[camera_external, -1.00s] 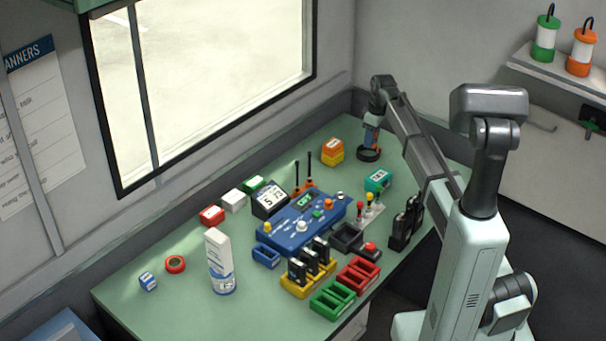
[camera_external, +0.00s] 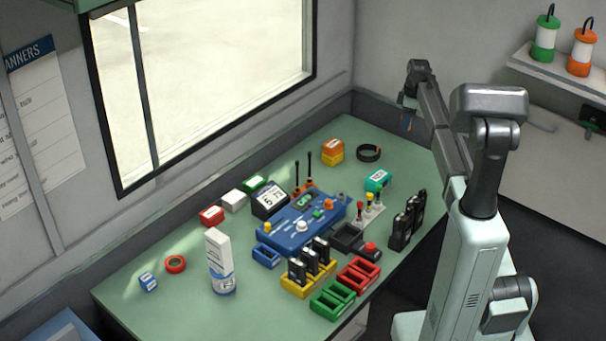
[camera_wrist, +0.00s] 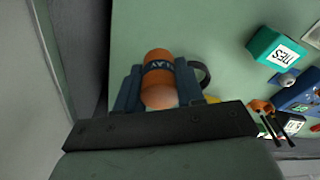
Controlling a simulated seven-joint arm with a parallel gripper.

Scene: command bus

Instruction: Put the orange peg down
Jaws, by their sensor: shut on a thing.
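The orange peg (camera_wrist: 158,93), an orange cylinder with a dark lettered band, is between the two blue fingers of my gripper (camera_wrist: 159,72) in the wrist view. The gripper is shut on it. In the external view my gripper (camera_external: 406,114) is raised near the back right corner of the green table, and only a small bit of orange shows at its fingers. A black ring (camera_external: 368,153) lies on the table to the lower left of the gripper, apart from it. In the wrist view the ring (camera_wrist: 204,75) is partly hidden behind the right finger.
An orange and yellow block stack (camera_external: 332,152) stands left of the ring. A teal box (camera_external: 378,180) stands in front of it, with black radios (camera_external: 408,220) nearer the edge. A blue console (camera_external: 305,225) fills the middle. The table's back right has free room.

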